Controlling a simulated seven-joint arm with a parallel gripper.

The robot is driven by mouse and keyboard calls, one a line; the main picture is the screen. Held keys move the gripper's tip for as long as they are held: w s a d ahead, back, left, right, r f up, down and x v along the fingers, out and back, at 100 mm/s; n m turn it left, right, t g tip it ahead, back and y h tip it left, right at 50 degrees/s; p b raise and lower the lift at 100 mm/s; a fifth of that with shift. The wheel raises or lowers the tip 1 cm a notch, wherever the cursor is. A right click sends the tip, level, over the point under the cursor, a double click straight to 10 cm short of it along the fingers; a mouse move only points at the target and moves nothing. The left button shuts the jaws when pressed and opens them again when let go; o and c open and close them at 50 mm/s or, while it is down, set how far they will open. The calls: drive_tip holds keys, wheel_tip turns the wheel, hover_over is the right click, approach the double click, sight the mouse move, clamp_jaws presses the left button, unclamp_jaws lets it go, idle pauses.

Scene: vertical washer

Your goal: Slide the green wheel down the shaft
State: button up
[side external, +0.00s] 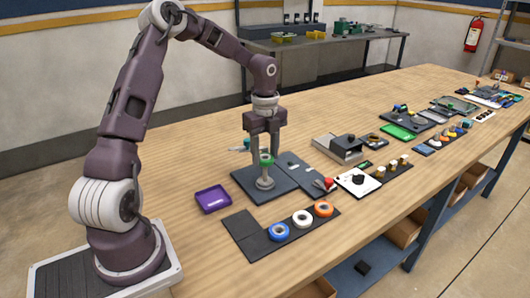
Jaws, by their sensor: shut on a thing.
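The green wheel (266,159) is a small ring near the top of the upright shaft (265,173). The shaft rises from a round grey foot on a dark square base plate (248,184). My gripper (264,156) points straight down over the shaft, and its fingers are shut on the green wheel. The wheel appears to be around the shaft, above its foot, but the view is too small to be certain. The fingers partly hide the wheel and the shaft's top.
A dark strip in front holds a blue ring (279,231), a white ring (302,218) and an orange ring (323,208). A purple tray (213,199) lies left of the base plate. A grey box (338,149) and a white board (358,182) stand to the right.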

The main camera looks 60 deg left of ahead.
sight(265, 181)
drive_tip(key=shift+f, duration=3.2)
drive_tip(key=o, duration=1.8)
drive_tip(key=shift+r, duration=4.5)
